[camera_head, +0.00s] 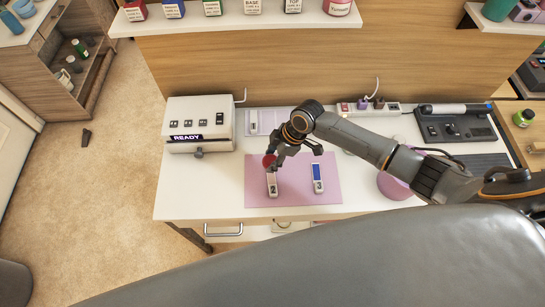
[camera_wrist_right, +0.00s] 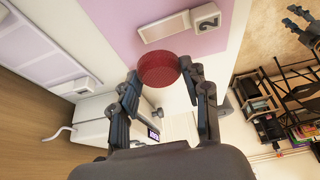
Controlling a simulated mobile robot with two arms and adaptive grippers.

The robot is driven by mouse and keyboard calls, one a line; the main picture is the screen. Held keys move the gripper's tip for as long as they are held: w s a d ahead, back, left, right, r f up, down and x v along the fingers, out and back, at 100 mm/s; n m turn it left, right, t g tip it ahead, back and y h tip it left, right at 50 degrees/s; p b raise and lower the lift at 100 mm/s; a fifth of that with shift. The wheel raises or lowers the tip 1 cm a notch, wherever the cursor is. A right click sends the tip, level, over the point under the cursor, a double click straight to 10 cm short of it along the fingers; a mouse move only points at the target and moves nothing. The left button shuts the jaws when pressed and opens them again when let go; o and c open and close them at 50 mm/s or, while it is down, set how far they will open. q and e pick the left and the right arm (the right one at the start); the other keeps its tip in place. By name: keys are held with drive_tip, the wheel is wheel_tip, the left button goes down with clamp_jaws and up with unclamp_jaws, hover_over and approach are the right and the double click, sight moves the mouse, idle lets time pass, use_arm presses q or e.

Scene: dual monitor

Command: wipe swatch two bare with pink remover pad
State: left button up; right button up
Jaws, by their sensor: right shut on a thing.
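My right gripper (camera_head: 272,163) is over the left part of the pink mat (camera_head: 235,198), at the far end of swatch two (camera_head: 272,188). It is shut on a round red-pink remover pad (camera_head: 268,161). The pad (camera_wrist_right: 158,70) sits between the fingertips in the right wrist view. Swatch two is a pale strip with a "2" on its near end; in the right wrist view its visible face (camera_wrist_right: 165,27) looks pale, with no strong colour. The pad looks close to the strip; I cannot tell whether they touch.
Swatch three (camera_head: 318,178), with a blue face, lies right of swatch two. A white machine reading "READY" (camera_head: 199,124) stands at the left. A pink round container (camera_head: 393,187) stands at the right, partly behind my arm. A power strip (camera_head: 365,108) lies behind.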

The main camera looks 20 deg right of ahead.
drive_tip(key=shift+r, duration=0.1)
wheel_tip(320, 180, up, 3)
drive_tip(key=p, duration=0.2)
drive_tip(key=shift+r+p, duration=0.1)
drive_tip(key=shift+p, duration=0.3)
drive_tip(key=shift+f, duration=0.2)
drive_tip(key=b, duration=0.4)
hover_over(273, 176)
drive_tip(key=shift+s+f, duration=0.1)
drive_tip(key=shift+f, duration=3.35)
drive_tip(key=shift+f+b, duration=0.7)
drive_tip(key=shift+f, duration=0.05)
